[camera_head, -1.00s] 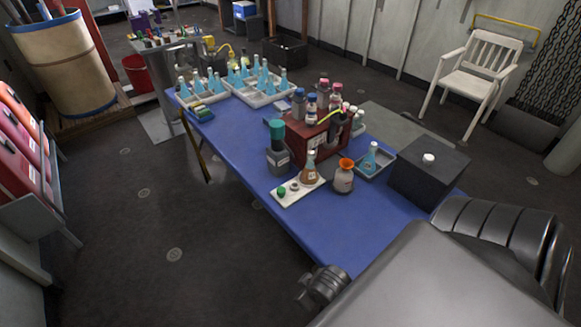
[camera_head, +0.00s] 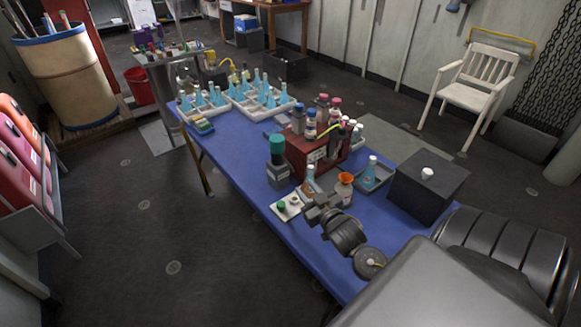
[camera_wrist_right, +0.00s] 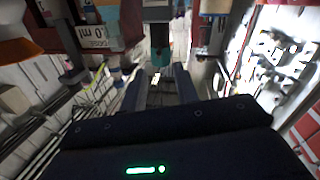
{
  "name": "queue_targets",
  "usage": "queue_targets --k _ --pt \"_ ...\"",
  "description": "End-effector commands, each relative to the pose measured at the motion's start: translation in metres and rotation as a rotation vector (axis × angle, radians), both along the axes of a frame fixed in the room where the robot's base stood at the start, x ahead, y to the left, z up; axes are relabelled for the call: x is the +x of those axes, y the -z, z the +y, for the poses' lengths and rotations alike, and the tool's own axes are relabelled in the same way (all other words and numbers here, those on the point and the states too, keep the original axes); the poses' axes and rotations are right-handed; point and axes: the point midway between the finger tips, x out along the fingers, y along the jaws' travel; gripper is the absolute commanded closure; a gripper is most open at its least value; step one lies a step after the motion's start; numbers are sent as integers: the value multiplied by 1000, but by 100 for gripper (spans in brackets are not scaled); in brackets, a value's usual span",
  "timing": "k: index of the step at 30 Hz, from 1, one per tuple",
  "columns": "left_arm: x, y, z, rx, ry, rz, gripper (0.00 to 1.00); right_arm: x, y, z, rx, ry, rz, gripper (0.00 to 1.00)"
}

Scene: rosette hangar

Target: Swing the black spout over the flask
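The dispenser bottle with a teal cap (camera_head: 276,148) stands upright on the blue table; a teal part (camera_wrist_right: 160,57) also shows in the right wrist view. I cannot make out its black spout. The flask (camera_head: 309,180) stands right of the bottle at the white plate, partly hidden behind my right gripper. My right gripper (camera_head: 314,203) is in front of the flask in the head view; whether it touches is not clear. In the right wrist view its fingers (camera_wrist_right: 160,80) are apart, with nothing visible held. My left gripper is not in view.
A jar with an orange funnel (camera_head: 344,186) stands just right of my gripper. Behind are a red rack (camera_head: 303,158) of bottles and a grey tray (camera_head: 383,178) with a blue flask. A dark box (camera_head: 420,195) is at right. The table's near left edge is clear.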

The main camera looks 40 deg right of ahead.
Motion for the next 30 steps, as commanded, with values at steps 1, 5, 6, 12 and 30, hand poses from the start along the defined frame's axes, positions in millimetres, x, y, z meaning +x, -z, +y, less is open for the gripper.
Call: queue_targets --k 1,5,6,12,30 --pt "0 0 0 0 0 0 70 2 -4 -3 -8 0 -19 70" --pt "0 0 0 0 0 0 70 3 -7 -5 -14 -1 -36 70" --pt "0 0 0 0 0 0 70 4 -7 -5 -14 -1 -36 70" --pt "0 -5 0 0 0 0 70 25 -9 -9 -13 0 -37 70" --pt "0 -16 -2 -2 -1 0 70 107 -6 -25 -12 -2 -33 70"
